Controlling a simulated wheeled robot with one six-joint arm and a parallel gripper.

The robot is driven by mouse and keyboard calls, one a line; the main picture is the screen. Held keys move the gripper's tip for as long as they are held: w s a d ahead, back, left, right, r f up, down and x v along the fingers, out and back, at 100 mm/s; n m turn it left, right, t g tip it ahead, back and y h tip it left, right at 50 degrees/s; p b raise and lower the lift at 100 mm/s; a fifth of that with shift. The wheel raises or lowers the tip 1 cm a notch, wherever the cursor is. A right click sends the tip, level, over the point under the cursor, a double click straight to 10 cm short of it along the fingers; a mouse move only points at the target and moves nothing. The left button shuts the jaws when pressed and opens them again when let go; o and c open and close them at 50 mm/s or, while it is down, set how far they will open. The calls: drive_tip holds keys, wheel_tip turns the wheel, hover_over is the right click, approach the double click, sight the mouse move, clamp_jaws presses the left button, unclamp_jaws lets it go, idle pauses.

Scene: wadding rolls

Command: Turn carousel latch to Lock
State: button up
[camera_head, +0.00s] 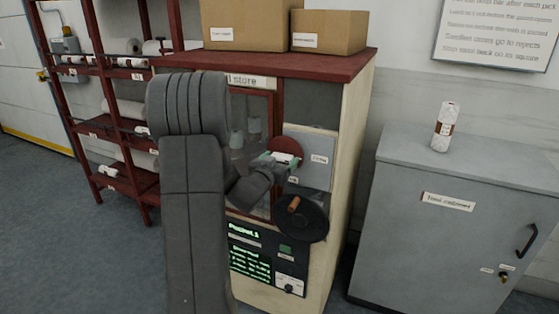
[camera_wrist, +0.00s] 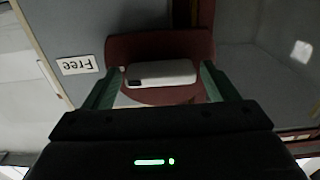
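The carousel latch is a dark red disc (camera_head: 285,145) with a white bar handle (camera_wrist: 162,73) across it, on a grey plate of the cabinet. In the wrist view the bar lies level, with a dark patch at its left end, the side of the "Free" label (camera_wrist: 77,65), which appears upside down. In the head view a label (camera_head: 319,158) sits right of the disc and another (camera_head: 293,180) below it, too small to read surely. My gripper (camera_wrist: 160,80) is open at the latch, its green fingers beside the bar's two ends. Small gaps seem to show; contact is unclear.
A black handwheel (camera_head: 302,218) with an orange-brown knob sits just below the latch. Under it is a panel with a green-text screen (camera_head: 249,250). Boxes (camera_head: 252,27) stand on the cabinet. A grey cabinet (camera_head: 455,225) with a wrapped roll (camera_head: 446,127) stands right.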

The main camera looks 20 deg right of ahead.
drive_tip(key=c, duration=0.7)
drive_tip(key=shift+f+b, duration=0.1)
drive_tip(key=shift+b, duration=0.35)
drive_tip(key=m+b, duration=0.2)
drive_tip(key=shift+f+b, duration=0.15)
drive_tip(key=shift+b, duration=0.25)
drive_tip(key=m+b, duration=0.4)
drive_tip(key=b, duration=0.1)
drive_tip(key=m+b, duration=0.5)
drive_tip(key=m, duration=0.1)
drive_tip(key=shift+m, duration=0.4)
drive_tip(key=m+b, duration=0.3)
drive_tip(key=m, duration=0.1)
drive_tip(key=shift+s+m, duration=0.1)
drive_tip(key=shift+m, duration=0.3)
drive_tip(key=shift+m+b, duration=0.3)
